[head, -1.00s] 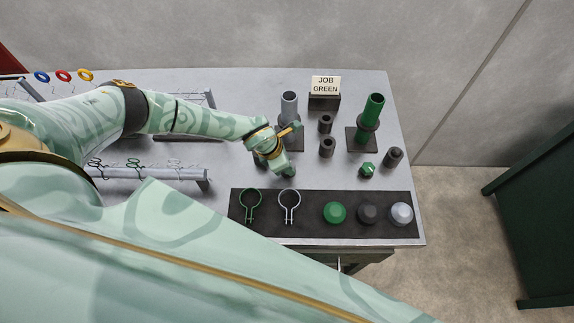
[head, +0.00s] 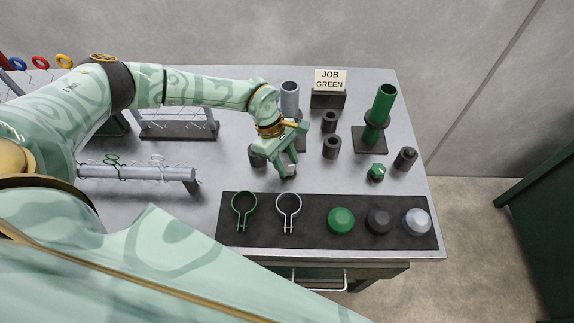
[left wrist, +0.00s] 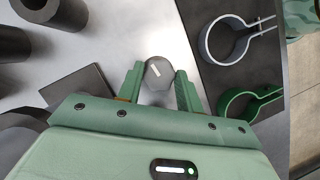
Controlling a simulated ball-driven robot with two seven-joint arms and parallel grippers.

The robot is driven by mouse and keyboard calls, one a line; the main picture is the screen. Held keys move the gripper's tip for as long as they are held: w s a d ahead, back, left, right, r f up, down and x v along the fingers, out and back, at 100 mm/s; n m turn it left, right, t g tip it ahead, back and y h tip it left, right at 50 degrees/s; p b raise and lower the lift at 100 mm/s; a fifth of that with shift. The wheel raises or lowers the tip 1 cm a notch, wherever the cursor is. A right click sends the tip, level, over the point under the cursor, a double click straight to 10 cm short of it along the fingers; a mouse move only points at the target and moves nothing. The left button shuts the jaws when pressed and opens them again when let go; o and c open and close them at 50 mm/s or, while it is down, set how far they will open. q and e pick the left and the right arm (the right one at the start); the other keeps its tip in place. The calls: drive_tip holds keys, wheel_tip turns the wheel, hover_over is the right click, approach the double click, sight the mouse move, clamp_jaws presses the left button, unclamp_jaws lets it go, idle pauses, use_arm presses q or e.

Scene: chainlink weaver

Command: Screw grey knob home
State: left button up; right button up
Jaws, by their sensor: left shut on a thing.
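The grey knob (left wrist: 157,72), with a white mark on its top, sits between the two fingers of my left gripper (left wrist: 159,84) in the left wrist view. The fingers are shut on its sides. In the head view my left gripper (head: 288,172) points down at the bench, in front of the grey tube (head: 290,97), and mostly hides the knob. I cannot tell how far the knob is screwed in. A green knob (head: 376,172) with a white mark stands further right. My right gripper is not in view.
A dark mat (head: 314,236) along the front edge holds a green ring clamp (head: 244,207), a grey ring clamp (head: 289,205) and green, dark and grey caps. A green tube (head: 382,104) and several dark cylinders stand behind. A JOB GREEN sign (head: 330,80) is at the back.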

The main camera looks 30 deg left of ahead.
use_arm(q)
drive_tip(key=m+b, duration=0.1)
drive_tip(key=m+g+b, duration=0.1)
drive_tip(key=m, duration=0.1)
drive_tip(key=m+y+b, duration=0.1)
drive_tip(key=shift+w+f+m+g, duration=0.15)
drive_tip(key=shift+f+m+g, duration=0.1)
drive_tip(key=shift+m+g, duration=0.05)
drive_tip(key=shift+r+m+g+y+b, duration=0.15)
drive_tip(key=shift+m+g+y+b, duration=0.3)
drive_tip(key=shift+m+b, duration=1.25)
drive_tip(key=shift+m+p, duration=0.3)
drive_tip(key=shift+m, duration=0.2)
drive_tip(key=shift+w, duration=0.1)
drive_tip(key=o, duration=1)
